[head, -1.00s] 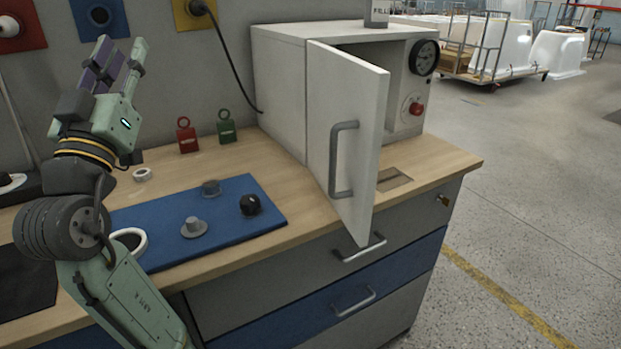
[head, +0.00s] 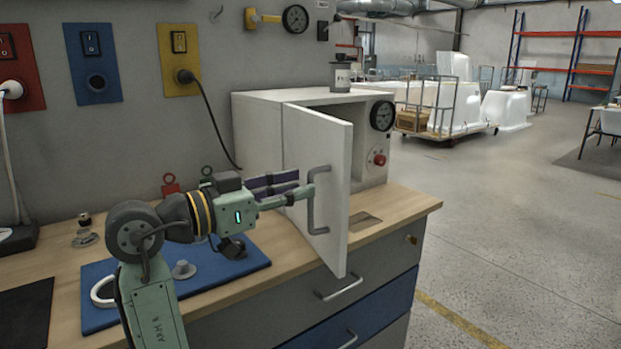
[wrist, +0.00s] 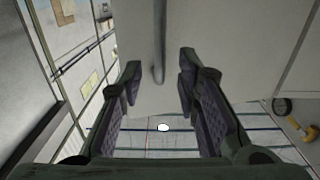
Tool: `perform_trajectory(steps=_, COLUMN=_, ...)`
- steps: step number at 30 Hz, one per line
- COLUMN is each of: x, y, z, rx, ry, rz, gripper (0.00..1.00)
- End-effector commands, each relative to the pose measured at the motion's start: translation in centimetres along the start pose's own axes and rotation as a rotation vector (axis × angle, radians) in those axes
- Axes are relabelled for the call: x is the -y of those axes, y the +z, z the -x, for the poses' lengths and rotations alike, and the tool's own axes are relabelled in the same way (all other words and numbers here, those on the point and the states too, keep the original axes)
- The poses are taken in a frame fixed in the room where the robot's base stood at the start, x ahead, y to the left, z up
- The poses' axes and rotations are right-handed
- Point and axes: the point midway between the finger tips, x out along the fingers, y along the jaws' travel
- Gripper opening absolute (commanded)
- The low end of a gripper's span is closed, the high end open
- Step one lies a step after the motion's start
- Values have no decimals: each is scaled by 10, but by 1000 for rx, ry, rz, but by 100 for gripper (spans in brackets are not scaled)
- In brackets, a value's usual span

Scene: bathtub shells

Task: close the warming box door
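The warming box (head: 258,125) is a white cabinet on the bench, with its white door (head: 330,150) standing partly open. A grey bar handle (head: 312,215) is on the door's outer face. My gripper (head: 303,184) points right at this face, with its fingertips close to the upper part of the handle. In the wrist view my gripper (wrist: 158,76) has its two fingers spread apart. The handle (wrist: 159,45) shows between them against the door panel (wrist: 220,60). Whether a finger touches the handle or door is not clear.
A blue mat (head: 215,278) with small grey parts lies on the bench below my arm. A red tag (head: 170,185) stands behind it. A canister (head: 341,77) stands on the box. A gauge (head: 382,116) and red knob (head: 379,159) are on its front.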

Motion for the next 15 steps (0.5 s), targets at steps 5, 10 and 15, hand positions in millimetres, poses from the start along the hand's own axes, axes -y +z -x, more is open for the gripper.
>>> perform_trajectory(steps=5, x=0, y=-2, z=-26, rx=0, ry=1, rz=1, gripper=30)
perform_trajectory(steps=10, x=0, y=0, z=-37, rx=-1, ry=0, rz=1, gripper=30)
perform_trajectory(steps=15, x=0, y=0, z=-39, rx=-1, ry=-2, rz=0, gripper=30)
